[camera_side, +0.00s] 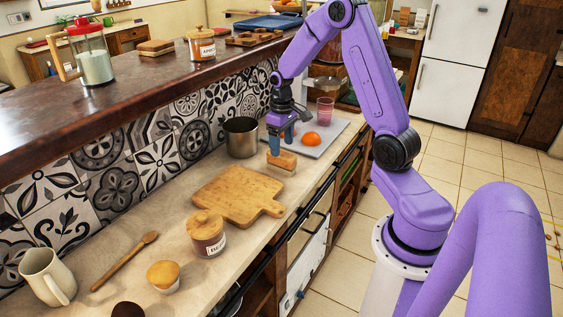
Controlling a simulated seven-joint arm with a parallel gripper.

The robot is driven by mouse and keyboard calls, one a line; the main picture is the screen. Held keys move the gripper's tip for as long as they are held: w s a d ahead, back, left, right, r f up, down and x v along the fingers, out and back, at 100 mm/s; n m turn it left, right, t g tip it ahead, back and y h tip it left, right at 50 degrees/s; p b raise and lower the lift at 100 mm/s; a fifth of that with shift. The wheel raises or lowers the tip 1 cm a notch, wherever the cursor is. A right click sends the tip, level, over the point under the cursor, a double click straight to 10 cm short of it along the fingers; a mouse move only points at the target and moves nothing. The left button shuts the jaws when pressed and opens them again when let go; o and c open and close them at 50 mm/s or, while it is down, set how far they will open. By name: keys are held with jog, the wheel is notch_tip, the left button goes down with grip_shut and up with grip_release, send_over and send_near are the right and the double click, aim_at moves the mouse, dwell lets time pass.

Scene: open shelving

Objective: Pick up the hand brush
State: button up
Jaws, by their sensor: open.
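The hand brush (284,162), a small block with a wooden top and paler lower part, sits on the counter beyond the cutting board. My gripper (275,149) points down just above its far left end, with blue fingers. The fingers are open. At this size I cannot tell whether they touch the brush or straddle it.
A metal pot (241,138) stands close on the left of my gripper. A grey tray (330,136) with an orange (311,139) and a pink glass (325,111) lies to the right. A cutting board (236,194) and a labelled jar (207,236) are nearer the camera.

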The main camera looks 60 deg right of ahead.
aim_at(281, 162)
jog(key=shift+w+d+f, duration=0.15)
jog(key=shift+f, duration=1)
jog(key=shift+w+d+f, duration=0.1)
jog(key=shift+f, duration=1.05)
jog(key=c, duration=1.2)
jog(key=shift+r, duration=0.1)
